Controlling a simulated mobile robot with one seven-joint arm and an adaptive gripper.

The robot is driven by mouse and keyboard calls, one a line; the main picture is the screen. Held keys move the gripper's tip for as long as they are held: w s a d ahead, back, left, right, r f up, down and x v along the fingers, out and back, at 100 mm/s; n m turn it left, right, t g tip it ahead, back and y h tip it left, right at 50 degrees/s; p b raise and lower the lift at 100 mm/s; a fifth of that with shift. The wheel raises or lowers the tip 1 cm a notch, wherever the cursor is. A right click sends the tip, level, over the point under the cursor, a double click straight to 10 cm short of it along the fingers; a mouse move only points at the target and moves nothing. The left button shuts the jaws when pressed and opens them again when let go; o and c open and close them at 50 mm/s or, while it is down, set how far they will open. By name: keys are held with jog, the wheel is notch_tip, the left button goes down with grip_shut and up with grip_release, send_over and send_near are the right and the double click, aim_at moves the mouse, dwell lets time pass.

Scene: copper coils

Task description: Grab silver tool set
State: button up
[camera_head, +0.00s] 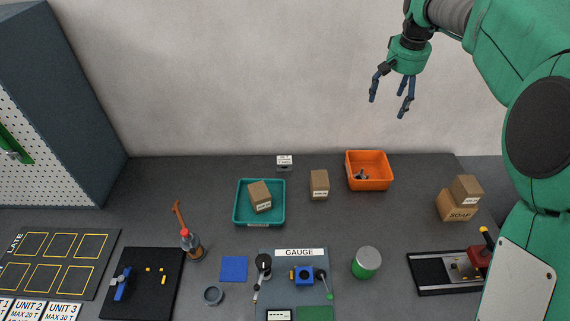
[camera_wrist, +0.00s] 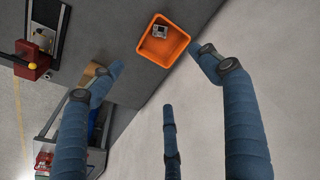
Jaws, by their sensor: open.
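A small silver-grey object (camera_head: 362,175) lies inside the orange bin (camera_head: 386,183) at the back of the table; it is too small to tell whether it is the silver tool set. In the wrist view the silver object (camera_wrist: 158,32) shows inside the orange bin (camera_wrist: 149,58), near its wall. My gripper (camera_head: 389,103) is open and empty, high above the table and above the bin in the picture. Its fingers (camera_wrist: 163,75) are spread apart in the wrist view, and the bin lies beyond their tips.
A teal bin (camera_head: 240,216) holding a cardboard box (camera_head: 260,196) stands left of the orange bin. Another box (camera_head: 319,184) stands between them. Stacked boxes (camera_head: 457,207) stand to the right. A green can (camera_head: 366,263) and a gauge board (camera_head: 299,252) are nearer the front.

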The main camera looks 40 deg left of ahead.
jog(key=a+f+n, duration=0.1)
jog(key=a+f, duration=0.6)
jog(key=a, duration=0.4)
jog(key=n+g+h, duration=0.1)
jog(key=n+g, duration=0.1)
send_over(284, 160)
notch_tip(284, 160, down, 23)
jog(key=shift+r+p, duration=0.1)
jog(key=shift+p, duration=0.3)
jog(key=shift+w+f+b, duration=0.1)
jog(key=shift+f+b, duration=0.35)
jog(key=shift+f, duration=3.85)
jog(key=shift+f, duration=0.1)
jog(key=shift+f+b, duration=0.35)
jog(key=shift+f, duration=2.2)
